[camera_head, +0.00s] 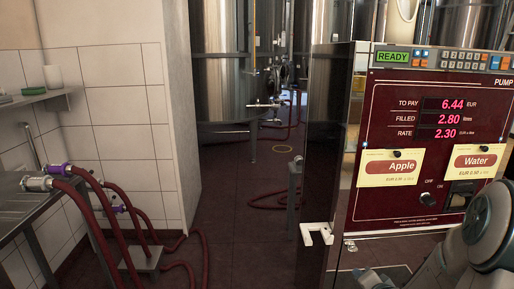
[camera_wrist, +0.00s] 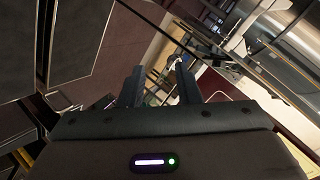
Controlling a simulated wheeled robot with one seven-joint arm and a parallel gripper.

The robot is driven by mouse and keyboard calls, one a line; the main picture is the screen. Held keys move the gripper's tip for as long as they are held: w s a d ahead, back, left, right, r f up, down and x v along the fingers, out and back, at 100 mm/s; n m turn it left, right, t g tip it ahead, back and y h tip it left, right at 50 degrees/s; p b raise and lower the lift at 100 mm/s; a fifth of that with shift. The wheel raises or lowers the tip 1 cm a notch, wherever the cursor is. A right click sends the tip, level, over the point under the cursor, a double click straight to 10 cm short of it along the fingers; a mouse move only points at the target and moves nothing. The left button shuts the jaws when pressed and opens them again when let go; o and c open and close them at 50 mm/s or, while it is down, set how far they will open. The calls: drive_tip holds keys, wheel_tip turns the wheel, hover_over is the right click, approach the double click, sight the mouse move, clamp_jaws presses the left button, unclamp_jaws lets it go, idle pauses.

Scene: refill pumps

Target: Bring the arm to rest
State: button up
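My gripper (camera_wrist: 160,82) shows in the wrist view with its two dark fingers apart and nothing held between them. The view past the fingers is tilted. Part of my grey arm (camera_head: 490,235) shows at the lower right of the head view, in front of the lower right of the pump panel (camera_head: 385,205). My gripper's fingers cannot be made out in the head view.
The dark red pump shows READY and carries an Apple card (camera_head: 390,168) and a Water card (camera_head: 478,162). A white bracket (camera_head: 316,233) juts from its left edge. Red hoses (camera_head: 95,215) run from the metal table at left. Steel tanks (camera_head: 222,60) stand behind open floor.

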drive_tip(key=s+a+r+n+g+p, duration=0.4)
drive_tip(key=s+r, duration=0.6)
drive_tip(key=r, duration=0.3)
drive_tip(key=s+a+r+n+g+p, duration=0.5)
drive_tip(key=s+a+r+p, duration=0.3)
drive_tip(key=s+a+r, duration=0.3)
drive_tip(key=shift+r+n, duration=0.8)
drive_tip(key=shift+r, duration=0.05)
drive_tip(key=shift+a, duration=0.1)
